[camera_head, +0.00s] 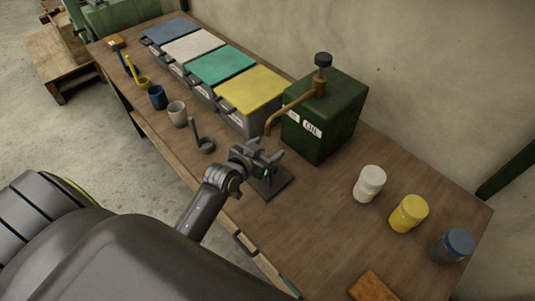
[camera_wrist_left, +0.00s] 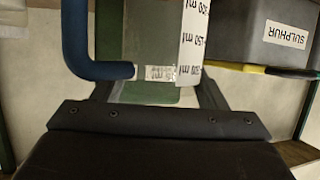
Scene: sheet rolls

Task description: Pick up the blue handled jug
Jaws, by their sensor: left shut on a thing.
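My left gripper (camera_head: 264,162) is shut near the middle of the bench, above or at a dark square pad (camera_head: 275,184). In the left wrist view a clear jug with a blue handle (camera_wrist_left: 74,40) and a white millilitre scale (camera_wrist_left: 194,38) is between the fingers of my left gripper (camera_wrist_left: 155,92). The handle is on the left of the jug body. In the head view the jug is mostly hidden by the gripper, so I cannot tell whether it touches the pad. My right gripper is not in view.
A green oil tank (camera_head: 335,125) with a brass spout (camera_head: 290,107) stands just behind. Lidded bins (camera_head: 252,90), cups (camera_head: 177,114) and a dark dipper (camera_head: 204,146) are to the left. White (camera_head: 369,184), yellow (camera_head: 408,214) and blue-lidded (camera_head: 453,247) jars are to the right.

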